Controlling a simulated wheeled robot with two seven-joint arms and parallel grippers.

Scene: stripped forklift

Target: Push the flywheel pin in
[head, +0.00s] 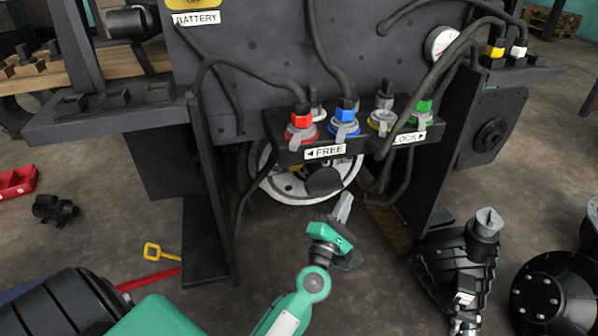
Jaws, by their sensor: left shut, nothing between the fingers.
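The flywheel (283,186) is a pale ring with some yellow inside, low under the connector panel and partly hidden by it. A dark round knob (324,181) stands in front of its lower middle; it may be the pin's head, but I cannot tell how far in it sits. My left gripper (343,207) is on the green arm rising from the bottom. Its grey fingers are shut and empty, pointing up, just below and right of the knob. They look apart from it, though the depth is unclear. My right gripper is not in view.
The panel (290,152) above carries FREE and LOCK labels, coloured connectors and hanging cables. Dark uprights (206,215) (437,185) flank the opening. A yellow-handled tool (160,252) lies at left, a black ribbed part (450,262) at right. Some floor between is clear.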

